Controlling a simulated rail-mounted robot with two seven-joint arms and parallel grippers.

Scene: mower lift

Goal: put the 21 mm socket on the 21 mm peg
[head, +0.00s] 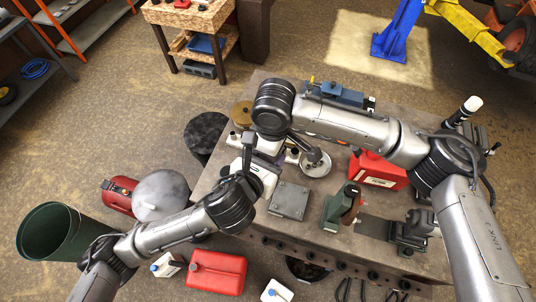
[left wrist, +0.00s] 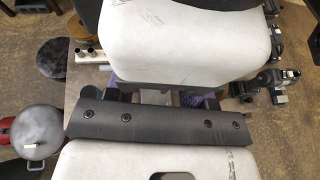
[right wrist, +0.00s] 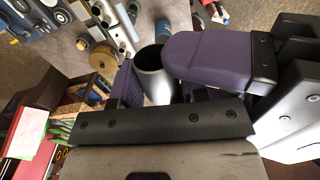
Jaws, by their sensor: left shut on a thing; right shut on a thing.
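A silver cylindrical socket (right wrist: 155,75) stands in the right wrist view between the purple finger pads of my right gripper (right wrist: 160,95). My left gripper (left wrist: 165,98) is close against it from the side, also shut; a small grey part of the socket (left wrist: 156,97) shows between its pads. Both grippers appear to hold the same socket above the bench. Its size marking cannot be read. In the head view the grippers hide the socket. A pale rail with several pegs (left wrist: 88,56) is at the left in the left wrist view; it also shows in the right wrist view (right wrist: 112,28). I cannot tell which peg is 21 mm.
A brass-coloured disc (right wrist: 103,58) sits near the rail. My arms cross close together over the bench.

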